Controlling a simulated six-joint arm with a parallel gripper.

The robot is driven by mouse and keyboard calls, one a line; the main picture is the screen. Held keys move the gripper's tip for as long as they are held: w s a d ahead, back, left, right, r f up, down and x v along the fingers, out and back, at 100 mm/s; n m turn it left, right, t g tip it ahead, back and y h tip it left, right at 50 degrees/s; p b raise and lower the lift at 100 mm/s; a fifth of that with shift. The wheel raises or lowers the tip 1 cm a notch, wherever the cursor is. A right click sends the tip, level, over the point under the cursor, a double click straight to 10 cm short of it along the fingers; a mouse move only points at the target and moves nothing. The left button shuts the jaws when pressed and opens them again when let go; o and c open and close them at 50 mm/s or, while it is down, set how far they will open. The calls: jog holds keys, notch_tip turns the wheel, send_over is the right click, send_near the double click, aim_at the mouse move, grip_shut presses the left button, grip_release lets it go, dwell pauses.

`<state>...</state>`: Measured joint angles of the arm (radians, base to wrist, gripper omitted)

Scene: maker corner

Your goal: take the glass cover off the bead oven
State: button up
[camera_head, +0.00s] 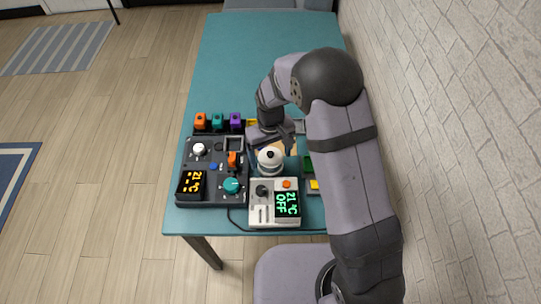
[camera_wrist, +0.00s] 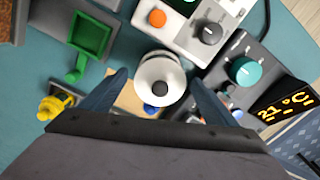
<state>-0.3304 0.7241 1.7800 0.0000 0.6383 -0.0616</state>
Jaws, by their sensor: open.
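The round pale cover (camera_head: 270,162) has a dark knob on top and stands upright at the far edge of the white unit (camera_head: 262,214) with a green display reading 21 °C OFF. I take this unit for the bead oven. In the wrist view the cover (camera_wrist: 160,72) is near the middle, its dark knob facing the camera. My gripper (camera_head: 272,138) is open just beyond the cover. In the wrist view its fingers (camera_wrist: 158,78) appear on either side of the cover, with gaps visible. Whether they reach its height is unclear.
A dark control unit (camera_head: 212,194) with a teal dial and yellow display stands left of the oven. A green tray (camera_wrist: 91,37) and a yellow object (camera_wrist: 56,103) lie on the other side. Orange, teal and purple blocks stand behind. The far teal table (camera_head: 265,50) is clear.

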aim_at(271, 153)
jog(key=shift+f, duration=0.75)
jog(key=c, duration=1.2)
jog(key=shift+o, duration=0.2)
notch_tip(271, 153, up, 10)
jog(key=shift+w+b, duration=0.1)
jog(key=shift+b, duration=1)
